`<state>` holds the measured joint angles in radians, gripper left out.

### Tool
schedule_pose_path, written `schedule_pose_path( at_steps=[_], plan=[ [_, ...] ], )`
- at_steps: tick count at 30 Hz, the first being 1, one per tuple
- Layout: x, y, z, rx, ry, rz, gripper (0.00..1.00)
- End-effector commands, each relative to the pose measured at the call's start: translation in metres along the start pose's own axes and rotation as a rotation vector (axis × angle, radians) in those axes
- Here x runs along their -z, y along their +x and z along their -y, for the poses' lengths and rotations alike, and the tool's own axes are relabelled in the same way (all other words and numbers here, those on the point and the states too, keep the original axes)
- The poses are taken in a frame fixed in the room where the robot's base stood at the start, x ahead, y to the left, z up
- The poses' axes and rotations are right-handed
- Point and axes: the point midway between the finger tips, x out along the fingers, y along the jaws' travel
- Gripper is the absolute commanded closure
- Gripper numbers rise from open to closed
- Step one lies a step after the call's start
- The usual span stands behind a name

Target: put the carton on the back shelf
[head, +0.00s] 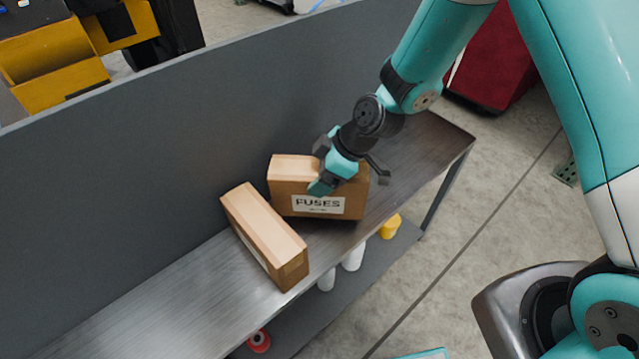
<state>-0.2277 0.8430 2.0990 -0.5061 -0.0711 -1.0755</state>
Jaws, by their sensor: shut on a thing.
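A brown carton labelled "FUSES" (285,188) is on or just above the grey metal shelf top (180,290), near the dark back panel. My gripper (328,180) is shut on this carton from above, with a teal finger over its front face. I cannot tell whether the carton's base touches the shelf. A second brown carton (262,235) stands at an angle just left of it, close to its left end. The task names only "the carton", and no writing is readable on the second one.
A tall grey panel (140,140) runs behind the shelf top. A lower shelf (310,318) holds white containers (353,258), a yellow one (390,227) and a red roll (259,341). The shelf top is clear at the left and far right.

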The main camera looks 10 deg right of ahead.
Motion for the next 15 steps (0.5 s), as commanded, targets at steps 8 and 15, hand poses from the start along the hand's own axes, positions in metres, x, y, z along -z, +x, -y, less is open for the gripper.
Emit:
schedule_pose_path(
  at_steps=[8,15],
  plan=[
    [-0.017,0.027,0.0,0.001,0.001,-0.001,0.82],
    [-0.019,0.031,0.0,-0.001,0.0,-0.003,0.82]
  ],
)
